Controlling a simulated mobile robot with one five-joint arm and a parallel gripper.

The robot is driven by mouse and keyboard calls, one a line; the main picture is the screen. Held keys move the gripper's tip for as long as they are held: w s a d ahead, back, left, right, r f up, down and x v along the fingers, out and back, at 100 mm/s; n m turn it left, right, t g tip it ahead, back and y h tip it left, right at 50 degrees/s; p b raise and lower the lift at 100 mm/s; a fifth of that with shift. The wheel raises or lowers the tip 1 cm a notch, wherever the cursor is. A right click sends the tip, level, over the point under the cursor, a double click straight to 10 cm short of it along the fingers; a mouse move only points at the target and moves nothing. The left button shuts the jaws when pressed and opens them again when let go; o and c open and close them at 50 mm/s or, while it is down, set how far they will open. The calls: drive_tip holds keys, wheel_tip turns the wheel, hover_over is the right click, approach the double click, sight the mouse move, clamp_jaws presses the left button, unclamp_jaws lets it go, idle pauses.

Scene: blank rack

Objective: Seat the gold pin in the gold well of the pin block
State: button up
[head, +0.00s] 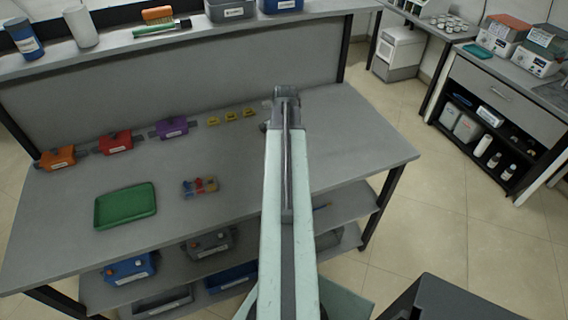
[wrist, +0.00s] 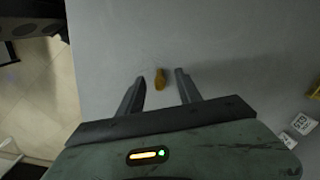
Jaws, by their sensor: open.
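The gold pin (wrist: 159,79) is on the grey bench top in the wrist view, small and elongated. My gripper (wrist: 160,82) is open, with one finger on each side of the pin and visible gaps to both. I cannot tell how high the fingers are above the bench. In the head view the end of my arm (head: 287,95) is over the right part of the bench, and the pin cannot be made out there. A small multicoloured block (head: 200,187), which looks like the pin block, sits mid-bench to the left. Its gold well is too small to tell.
A green tray (head: 125,205) lies left of the block. Orange (head: 58,157), red (head: 116,142) and purple (head: 171,128) fixtures stand along the back, with yellow labelled pieces (head: 231,115) beside them. The bench's right edge (head: 405,160) is clear.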

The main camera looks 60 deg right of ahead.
drive_tip(key=shift+r, duration=0.1)
clamp_jaws()
drive_tip(key=shift+r, duration=0.1)
